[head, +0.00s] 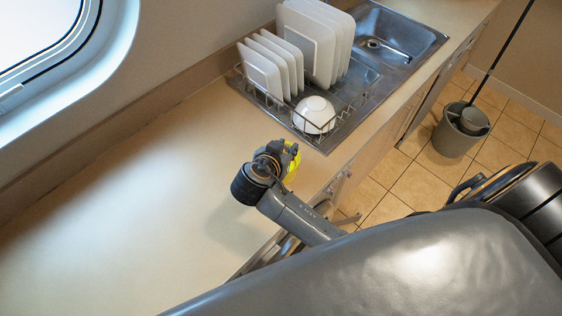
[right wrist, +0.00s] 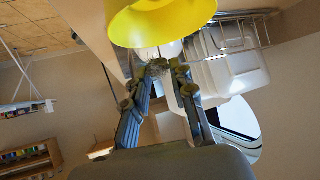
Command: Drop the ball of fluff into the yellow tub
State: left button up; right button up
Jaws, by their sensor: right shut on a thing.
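The yellow tub (head: 293,161) is on the counter near the dish rack, mostly hidden behind my right wrist. In the right wrist view the yellow tub (right wrist: 160,22) fills the top middle, just beyond the fingertips. My right gripper (head: 276,163) is over the counter beside the tub; its fingers hide behind the wrist in the head view. In the right wrist view my right gripper (right wrist: 160,72) has its fingertips closed on a small greyish ball of fluff (right wrist: 157,66). I cannot tell whether the fluff touches the tub. My left gripper is not in view.
A wire dish rack (head: 322,130) with several white plates (head: 306,50) and a white bowl (head: 314,113) stands beside the sink (head: 400,38). The counter (head: 130,220) to the left is clear. A mop bucket (head: 458,132) stands on the tiled floor.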

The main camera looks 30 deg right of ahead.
jog(key=shift+w+f, duration=0.25)
jog(key=shift+f, duration=0.45)
jog(key=shift+w+f, duration=0.2)
jog(key=shift+f, duration=0.45)
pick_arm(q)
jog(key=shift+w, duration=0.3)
pick_arm(e)
jog(key=shift+s, duration=0.1)
jog(key=shift+s, duration=0.1)
jog(key=o, duration=0.8)
jog(key=shift+a+r, duration=0.15)
jog(key=v, duration=1.1)
jog(key=shift+s+a+r, duration=0.15)
jog(key=shift+s, duration=0.05)
